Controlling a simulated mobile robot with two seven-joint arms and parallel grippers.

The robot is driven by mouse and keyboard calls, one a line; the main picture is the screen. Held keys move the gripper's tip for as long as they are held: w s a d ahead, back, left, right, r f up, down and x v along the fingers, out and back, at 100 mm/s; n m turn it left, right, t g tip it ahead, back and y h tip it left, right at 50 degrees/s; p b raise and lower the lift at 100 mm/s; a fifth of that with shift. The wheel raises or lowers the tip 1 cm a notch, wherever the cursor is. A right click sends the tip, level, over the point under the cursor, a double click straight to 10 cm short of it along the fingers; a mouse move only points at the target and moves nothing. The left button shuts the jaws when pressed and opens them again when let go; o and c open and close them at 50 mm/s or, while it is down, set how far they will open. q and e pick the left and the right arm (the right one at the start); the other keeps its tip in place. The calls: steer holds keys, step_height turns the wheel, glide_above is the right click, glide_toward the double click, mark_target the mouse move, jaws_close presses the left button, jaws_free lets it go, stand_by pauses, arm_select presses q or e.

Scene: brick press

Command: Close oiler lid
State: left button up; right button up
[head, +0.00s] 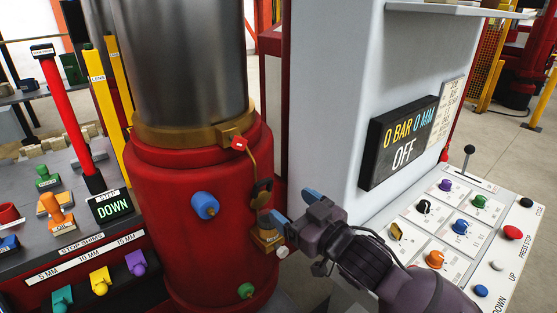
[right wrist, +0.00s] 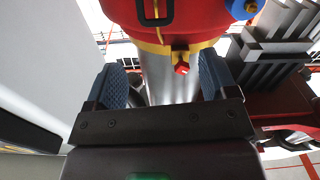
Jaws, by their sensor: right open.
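The oiler (head: 266,238) is a small brass-coloured cup with a label on the right side of the red press cylinder. Above it a dark, brass-rimmed flap, which looks like its lid (head: 262,192), stands raised against the cylinder. In the right wrist view the yellow-rimmed dark piece at the top looks like the same lid (right wrist: 155,10). My right gripper (head: 296,206) is open, with blue finger pads, just right of the oiler and lid. My left gripper is out of view.
The red cylinder (head: 190,220) carries a blue knob (head: 205,206), a green knob (head: 246,290) and a red tag (head: 239,143). A grey column with a display (head: 400,145) and a control panel (head: 450,225) stand right. A bench with stop shims (head: 100,283) is left.

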mark_target(266, 184)
steer(key=shift+m, duration=0.7)
steer(key=p+x, duration=0.1)
steer(key=x, duration=0.8)
steer(key=shift+w, duration=0.35)
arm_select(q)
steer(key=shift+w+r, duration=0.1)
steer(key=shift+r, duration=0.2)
arm_select(e)
steer(key=shift+w+a, duration=0.35)
steer(key=shift+w, duration=0.15)
steer(key=c, duration=1.3)
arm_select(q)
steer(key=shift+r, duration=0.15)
arm_select(e)
steer(key=shift+d+f, duration=0.1)
